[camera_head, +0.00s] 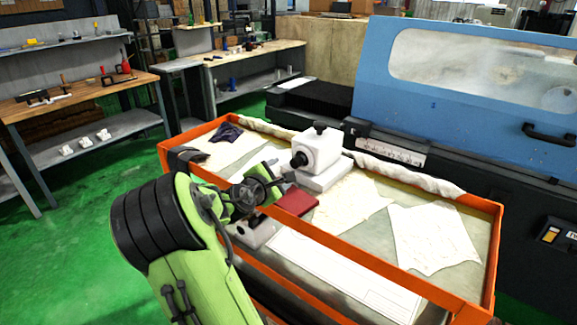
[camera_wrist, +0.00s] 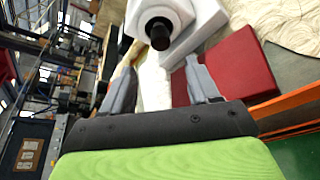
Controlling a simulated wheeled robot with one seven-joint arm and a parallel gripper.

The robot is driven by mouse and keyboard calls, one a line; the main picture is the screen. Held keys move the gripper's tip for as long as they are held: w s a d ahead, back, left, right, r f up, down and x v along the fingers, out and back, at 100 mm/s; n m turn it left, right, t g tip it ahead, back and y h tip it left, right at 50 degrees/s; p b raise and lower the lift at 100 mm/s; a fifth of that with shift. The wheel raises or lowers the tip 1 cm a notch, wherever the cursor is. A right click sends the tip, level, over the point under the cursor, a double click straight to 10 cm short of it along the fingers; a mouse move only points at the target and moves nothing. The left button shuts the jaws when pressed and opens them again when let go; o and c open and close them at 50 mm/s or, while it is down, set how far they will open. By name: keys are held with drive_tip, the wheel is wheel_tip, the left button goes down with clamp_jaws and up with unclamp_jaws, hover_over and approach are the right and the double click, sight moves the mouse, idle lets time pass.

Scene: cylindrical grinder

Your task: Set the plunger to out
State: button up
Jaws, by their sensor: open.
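A white block-shaped device (camera_head: 320,152) stands in the orange-rimmed tray, with a black knob on top and a black plunger knob (camera_head: 299,159) on its side facing my gripper. In the wrist view the dark round plunger end (camera_wrist: 159,33) sticks out of the white body (camera_wrist: 180,12). I cannot tell from its length whether it is in or out. My gripper (camera_head: 282,172) is close in front of the device. In the wrist view its two grey fingers (camera_wrist: 160,65) are apart and empty, with the plunger just beyond the tips and between them.
A dark red block (camera_head: 297,201) lies beside the device, close to the right finger in the wrist view (camera_wrist: 238,64). The orange tray rim (camera_head: 400,275) surrounds papers and cloths. A blue machine cover (camera_head: 465,90) stands behind. Workbenches are at the back left.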

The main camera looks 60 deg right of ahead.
sight(294, 164)
drive_tip(key=x, duration=1.2)
drive_tip(key=shift+d, duration=0.15)
clamp_jaws()
